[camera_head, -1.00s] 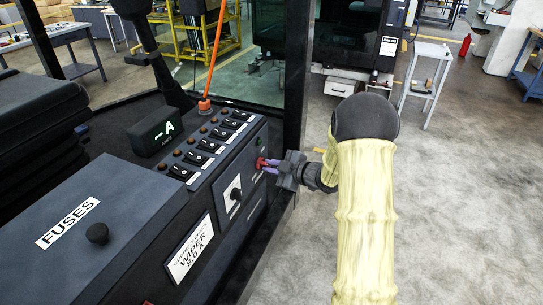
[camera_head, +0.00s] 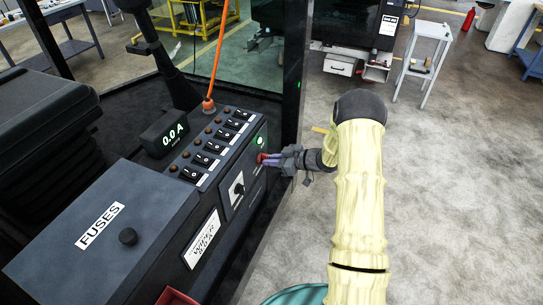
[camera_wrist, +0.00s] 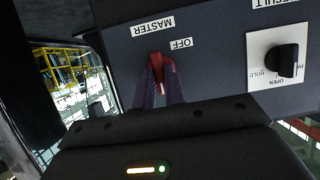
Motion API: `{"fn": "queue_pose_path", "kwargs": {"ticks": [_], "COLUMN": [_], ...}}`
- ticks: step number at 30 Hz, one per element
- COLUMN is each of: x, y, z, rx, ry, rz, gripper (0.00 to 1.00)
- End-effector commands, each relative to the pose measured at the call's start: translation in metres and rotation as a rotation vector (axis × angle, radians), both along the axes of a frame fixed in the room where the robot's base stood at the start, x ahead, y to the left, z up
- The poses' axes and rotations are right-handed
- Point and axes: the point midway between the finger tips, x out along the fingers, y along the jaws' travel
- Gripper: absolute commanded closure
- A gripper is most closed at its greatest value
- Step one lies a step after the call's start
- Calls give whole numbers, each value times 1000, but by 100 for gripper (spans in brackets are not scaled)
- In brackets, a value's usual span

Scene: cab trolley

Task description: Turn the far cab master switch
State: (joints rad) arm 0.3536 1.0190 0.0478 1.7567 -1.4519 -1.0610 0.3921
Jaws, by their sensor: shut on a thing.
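The red master switch (camera_head: 262,158) sits on the side face of the dark cab console, toward its far end. In the wrist view the red switch (camera_wrist: 157,60) lies under the upside-down MASTER and OFF labels. My gripper (camera_head: 272,160) reaches it from the right, its purple fingers shut on the switch. In the wrist view the fingers (camera_wrist: 158,80) stand on both sides of the red handle and hide part of it. A small green light (camera_head: 260,141) glows above the switch.
A black rotary knob (camera_head: 238,189) on a white plate sits nearer on the same face; the wrist view shows it too (camera_wrist: 281,60). Rocker switches (camera_head: 217,148) line the console top. Open floor lies to the right.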

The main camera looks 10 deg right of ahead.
Motion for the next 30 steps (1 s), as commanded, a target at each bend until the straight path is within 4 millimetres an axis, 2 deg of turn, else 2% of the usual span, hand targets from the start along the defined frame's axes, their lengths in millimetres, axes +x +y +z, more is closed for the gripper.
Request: {"fn": "queue_pose_path", "kwargs": {"ticks": [13, 14, 16, 17, 26, 30], "x": [-1, -1, -1, -1, -1, -5], "y": [-1, -1, -1, -1, -1, -9], "z": [-2, -2, -2, -2, 0, 3], "rx": [8, 8, 8, 7, 7, 7], "ry": [15, 15, 14, 14, 10, 9], "rz": [-2, -2, -1, -2, -1, -1], "gripper": [100, 82, 68, 66, 66, 66]}}
